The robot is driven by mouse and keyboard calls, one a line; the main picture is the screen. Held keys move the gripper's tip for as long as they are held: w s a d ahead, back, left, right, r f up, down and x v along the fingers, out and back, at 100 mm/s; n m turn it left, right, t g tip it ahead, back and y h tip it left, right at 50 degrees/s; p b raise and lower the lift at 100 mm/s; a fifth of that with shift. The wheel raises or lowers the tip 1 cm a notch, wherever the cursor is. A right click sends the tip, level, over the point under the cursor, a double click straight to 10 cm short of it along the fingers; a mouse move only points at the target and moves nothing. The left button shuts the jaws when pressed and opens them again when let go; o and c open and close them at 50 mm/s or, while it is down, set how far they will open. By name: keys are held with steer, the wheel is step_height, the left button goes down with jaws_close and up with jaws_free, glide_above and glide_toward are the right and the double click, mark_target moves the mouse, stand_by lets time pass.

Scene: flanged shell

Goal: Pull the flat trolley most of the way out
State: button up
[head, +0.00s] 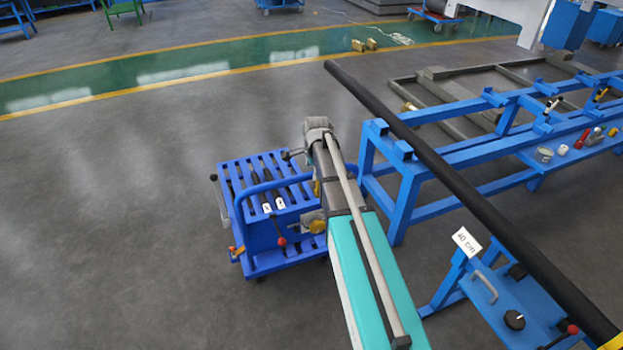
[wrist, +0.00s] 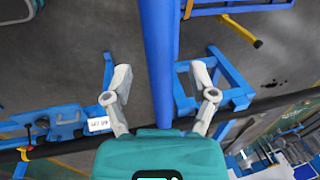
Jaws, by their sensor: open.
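The flat trolley (head: 268,261) is blue with a slatted deck and a rounded tube handle. It stands on the floor left of the blue rack, in the middle of the head view. My arm reaches over its right side and hides part of it. My gripper (wrist: 162,76) is open in the wrist view, with its two grey fingers spread wide. A blue bar (wrist: 159,60), which looks like the trolley's handle, runs lengthwise between the fingers. Neither finger appears to touch it. In the head view I cannot make out my fingers.
The blue rack (head: 409,203) stands close on the trolley's right, bearing a long black pole (head: 450,180). A blue stand (head: 515,300) with a "40 cm" label (head: 466,241) is at the lower right. Grey floor is clear to the trolley's left and behind it.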

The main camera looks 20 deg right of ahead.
steer(key=shift+w+f+b, duration=0.25)
steer(key=shift+f+b, duration=0.6)
steer(key=shift+f, duration=0.25)
jaws_close()
